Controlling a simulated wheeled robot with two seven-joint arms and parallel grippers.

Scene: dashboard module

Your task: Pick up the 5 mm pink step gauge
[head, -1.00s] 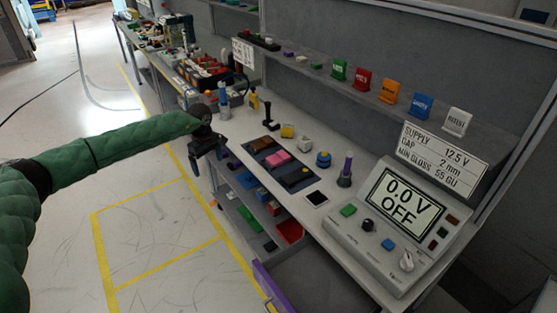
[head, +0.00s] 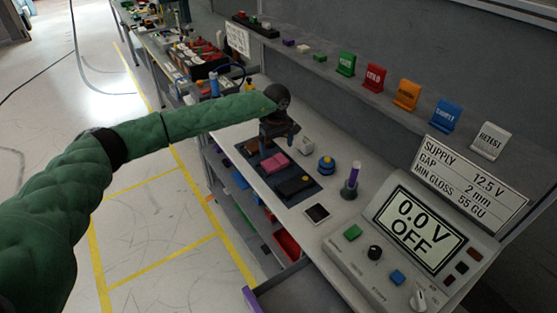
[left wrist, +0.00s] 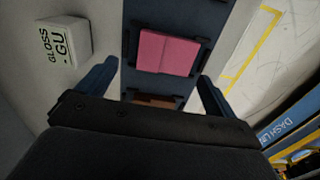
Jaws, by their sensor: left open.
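The pink step gauge (head: 274,164) lies in the middle of a dark blue tray (head: 290,198) on the bench. In the left wrist view the pink gauge (left wrist: 167,52) sits between dark holders on the blue tray (left wrist: 190,8), and a step line crosses its face. My left gripper (head: 277,146) is above the tray, just behind the pink gauge. In the left wrist view its two blue fingers (left wrist: 157,72) are spread wide with nothing between them. The pink gauge lies ahead of the fingertips and is not held. My right gripper is not in view.
A brown block (left wrist: 155,100) and a black block (head: 295,186) flank the gauge on the tray. A white gloss meter (left wrist: 62,40), a blue-topped round item (head: 326,166) and a purple-handled tool (head: 352,180) stand nearby. The power supply (head: 400,245) is at the right.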

